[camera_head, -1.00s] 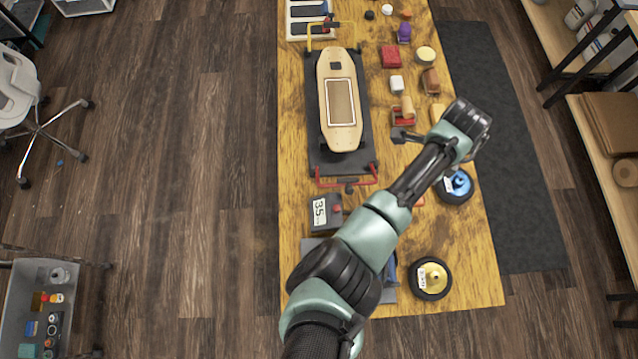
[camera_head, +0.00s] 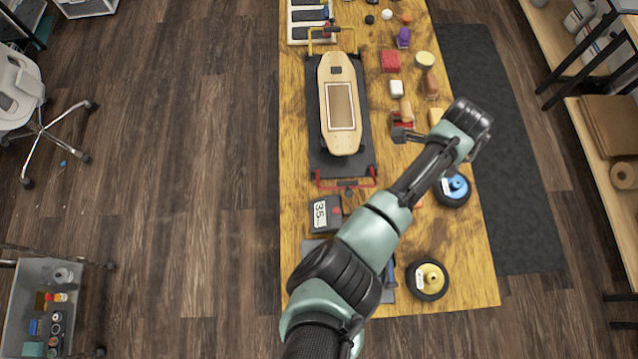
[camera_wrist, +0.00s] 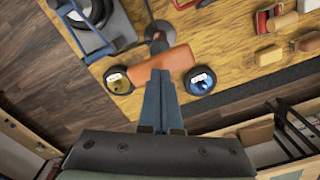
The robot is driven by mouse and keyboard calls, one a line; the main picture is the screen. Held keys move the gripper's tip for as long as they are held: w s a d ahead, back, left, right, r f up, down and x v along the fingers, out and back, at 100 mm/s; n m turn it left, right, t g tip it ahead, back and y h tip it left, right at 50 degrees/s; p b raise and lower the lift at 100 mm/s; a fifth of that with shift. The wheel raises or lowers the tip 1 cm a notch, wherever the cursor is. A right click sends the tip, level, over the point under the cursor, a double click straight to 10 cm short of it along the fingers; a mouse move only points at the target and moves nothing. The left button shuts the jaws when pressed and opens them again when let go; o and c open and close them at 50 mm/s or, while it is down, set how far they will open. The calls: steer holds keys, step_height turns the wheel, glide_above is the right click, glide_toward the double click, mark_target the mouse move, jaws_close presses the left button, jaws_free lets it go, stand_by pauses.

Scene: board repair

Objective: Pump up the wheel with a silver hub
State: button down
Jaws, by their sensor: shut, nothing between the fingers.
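My gripper (camera_wrist: 160,74) is shut and empty in the wrist view. Its blue fingers overlap a brown-orange block in the picture; contact cannot be told. A black wheel with a blue hub (camera_head: 455,187) lies on the table at right, and it also shows right of the fingers (camera_wrist: 201,80). A black wheel with a gold hub (camera_head: 429,278) lies near the table's front, and it also shows left of the fingers (camera_wrist: 118,80). No silver hub is clearly visible. A dark box with a "35" display (camera_head: 324,213) stands left of my arm, which hides part of the table.
In the wrist view, a partly cut-off grey and black item (camera_wrist: 90,30) is at upper left. Shelves stand at far right.

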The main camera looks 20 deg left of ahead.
steer(key=shift+r, duration=0.1)
step_height(320, 180, up, 5)
steer(key=p, duration=0.4)
steer(key=shift+p, duration=0.3)
stand_by(0.4)
